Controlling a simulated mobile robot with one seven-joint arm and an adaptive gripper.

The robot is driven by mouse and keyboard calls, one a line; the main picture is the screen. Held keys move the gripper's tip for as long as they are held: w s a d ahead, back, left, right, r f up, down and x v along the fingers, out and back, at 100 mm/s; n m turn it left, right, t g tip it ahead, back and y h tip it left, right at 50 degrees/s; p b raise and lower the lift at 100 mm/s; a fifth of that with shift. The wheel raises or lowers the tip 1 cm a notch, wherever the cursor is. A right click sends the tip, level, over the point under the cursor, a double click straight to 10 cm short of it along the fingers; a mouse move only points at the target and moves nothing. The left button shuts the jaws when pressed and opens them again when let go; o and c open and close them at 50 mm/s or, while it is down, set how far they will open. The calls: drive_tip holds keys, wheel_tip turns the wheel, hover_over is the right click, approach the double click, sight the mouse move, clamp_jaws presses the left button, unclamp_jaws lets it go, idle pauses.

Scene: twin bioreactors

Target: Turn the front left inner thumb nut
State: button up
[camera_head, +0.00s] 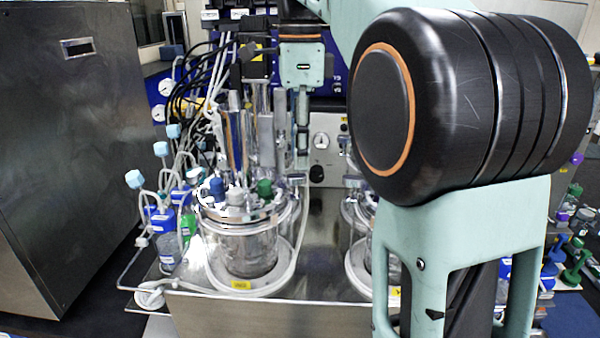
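The left bioreactor (243,250) is a clear glass vessel with a metal head plate, standing on the steel bench. Blue and green caps, metal tubes and fittings crowd its head plate, and I cannot single out the front left inner thumb nut among them. The right bioreactor (357,262) is mostly hidden behind my arm. My gripper (303,152) hangs below the teal wrist block, pointing down, just right of the left bioreactor's tall metal tubes and above its head plate in the picture. Its fingers are small and seen edge-on, so their opening and any contact are unclear.
Bottles with blue caps (162,222) and pale tubing stand left of the left vessel. Black cables (190,85) hang behind it. A large steel cabinet (70,150) fills the left side. A bare steel bench strip (322,235) lies between the vessels.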

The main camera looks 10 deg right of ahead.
sight(300, 175)
drive_tip(key=shift+f, duration=1.95)
drive_tip(key=shift+c, duration=0.3)
clamp_jaws()
